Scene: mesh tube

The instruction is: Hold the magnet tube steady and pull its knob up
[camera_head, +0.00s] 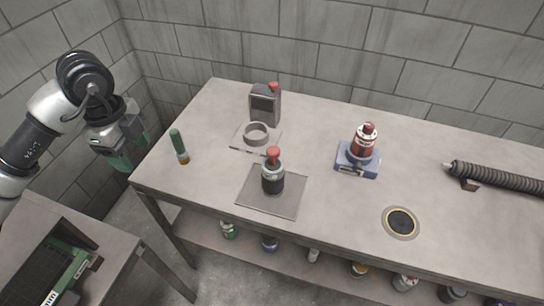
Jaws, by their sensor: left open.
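A dark cylinder with a silver collar (272,184) and a red knob (272,152) stands upright on a grey square plate (295,200) on the table. It looks like the magnet tube. A red and silver canister (364,143) with a red top stands on a blue base (358,166) to the right. My left gripper (119,160) is open and empty, off the table's left edge and well apart from the tube. My right gripper is out of view.
A round hole (401,222) and ribbed hose (500,178) are right. Several cans sit on the shelf below.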

